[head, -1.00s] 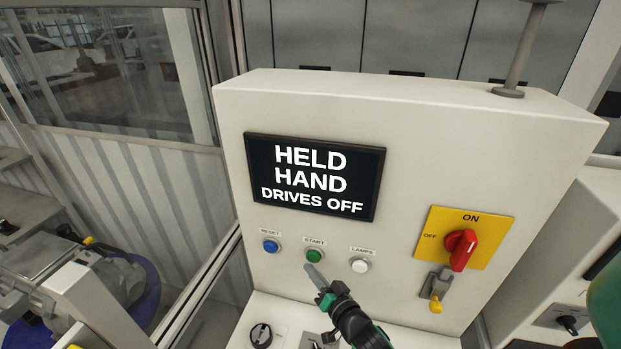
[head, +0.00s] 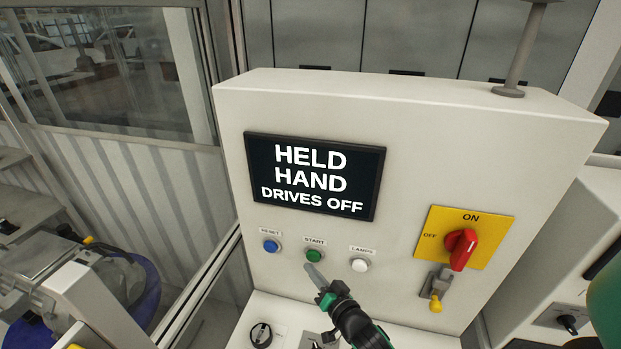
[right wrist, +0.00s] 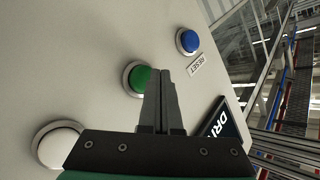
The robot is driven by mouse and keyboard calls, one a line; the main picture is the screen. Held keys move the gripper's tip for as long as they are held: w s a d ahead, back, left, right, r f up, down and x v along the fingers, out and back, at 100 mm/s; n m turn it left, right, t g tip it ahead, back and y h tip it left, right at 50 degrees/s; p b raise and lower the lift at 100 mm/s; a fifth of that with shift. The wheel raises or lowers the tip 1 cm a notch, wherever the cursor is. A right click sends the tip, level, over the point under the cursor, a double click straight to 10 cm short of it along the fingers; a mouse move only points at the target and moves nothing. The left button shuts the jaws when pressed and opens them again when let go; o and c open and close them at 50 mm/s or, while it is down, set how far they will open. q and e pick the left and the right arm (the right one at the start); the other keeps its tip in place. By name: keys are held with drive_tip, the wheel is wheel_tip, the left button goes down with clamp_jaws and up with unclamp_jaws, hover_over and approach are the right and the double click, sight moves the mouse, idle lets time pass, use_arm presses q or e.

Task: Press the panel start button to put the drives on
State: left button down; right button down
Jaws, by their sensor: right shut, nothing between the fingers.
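The green start button (head: 314,256) sits between the blue reset button (head: 271,246) and the white lamps button (head: 360,265) on the pale panel (head: 420,140). My right gripper (head: 311,272) is shut and empty, its fingertips just below and in front of the green button in the head view. In the right wrist view the fingers (right wrist: 164,100) overlap the right edge of the green button (right wrist: 141,78); I cannot tell whether they touch it. The screen (head: 314,177) reads "HELD HAND DRIVES OFF". My left gripper is not in view.
A red rotary switch (head: 461,248) on a yellow plate is at the panel's right, with a key-like yellow-tagged part (head: 437,288) below it. A black knob (head: 261,335) is on the lower ledge. A windowed partition (head: 100,70) stands at the left.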

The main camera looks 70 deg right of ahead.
idle(0.5)
drive_tip(key=shift+d, duration=0.45)
drive_tip(key=shift+w+d+p, duration=0.1)
drive_tip(key=shift+d+p, duration=0.35)
drive_tip(key=shift+p, duration=0.1)
idle(0.3)
drive_tip(key=shift+a, duration=0.1)
drive_tip(key=shift+a+b, duration=0.45)
drive_tip(key=shift+a, duration=0.35)
